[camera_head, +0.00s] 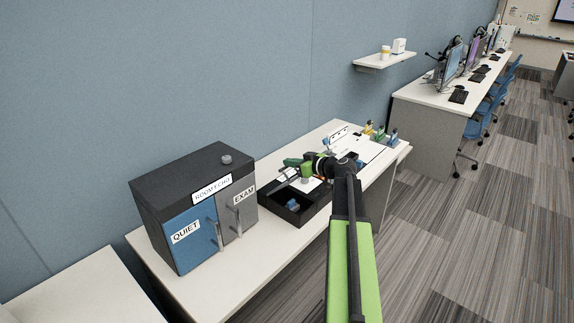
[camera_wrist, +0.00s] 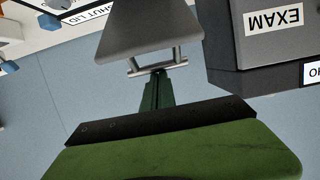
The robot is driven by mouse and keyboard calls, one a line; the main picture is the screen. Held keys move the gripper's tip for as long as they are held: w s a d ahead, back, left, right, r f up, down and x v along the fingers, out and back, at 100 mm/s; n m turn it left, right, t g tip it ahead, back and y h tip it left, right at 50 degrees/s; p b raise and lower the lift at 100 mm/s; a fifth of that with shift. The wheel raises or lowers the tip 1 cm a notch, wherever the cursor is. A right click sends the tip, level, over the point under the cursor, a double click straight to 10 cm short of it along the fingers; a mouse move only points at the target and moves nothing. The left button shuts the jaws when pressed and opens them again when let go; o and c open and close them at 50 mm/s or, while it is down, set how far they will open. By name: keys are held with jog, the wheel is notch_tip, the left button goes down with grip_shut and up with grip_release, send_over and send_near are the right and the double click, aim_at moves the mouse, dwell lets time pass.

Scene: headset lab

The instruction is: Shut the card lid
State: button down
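The card lid appears in the wrist view as a tilted grey panel (camera_wrist: 150,30) with a metal bar handle (camera_wrist: 172,67) along its lower edge. My gripper (camera_wrist: 157,74) has its dark green fingers close together, with the tips at the middle of that handle. They look shut; I cannot tell whether they pinch the bar or only touch it. In the head view my gripper (camera_head: 291,162) is over the back of the black tray (camera_head: 288,217), and the lid is hard to make out there.
A dark cabinet (camera_head: 180,180) with "QUIET" and "EXAM" doors stands left of the tray; its corner shows close by in the wrist view (camera_wrist: 262,70). A wall shelf (camera_head: 384,61) hangs behind. The table front (camera_head: 205,292) is bare.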

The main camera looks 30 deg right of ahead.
jog(key=shift+s+a+f+b, duration=0.2)
jog(key=shift+s+f+b, duration=0.1)
jog(key=shift+s+f, duration=0.2)
jog(key=shift+s+d+f+b, duration=0.25)
jog(key=shift+s+d+f, duration=0.05)
jog(key=shift+s, duration=0.2)
jog(key=shift+s+d+f+b, duration=0.25)
jog(key=shift+s, duration=0.2)
jog(key=shift+r, duration=0.1)
jog(key=r+p, duration=0.1)
jog(key=w+r+p, duration=0.1)
jog(key=r+p, duration=0.2)
jog(key=shift+w+a+r+p, duration=0.2)
jog(key=shift+a+r+p, duration=0.05)
jog(key=shift+a+p, duration=0.05)
jog(key=s+d, duration=0.3)
jog(key=s, duration=0.6)
jog(key=shift+s+f+b, duration=0.35)
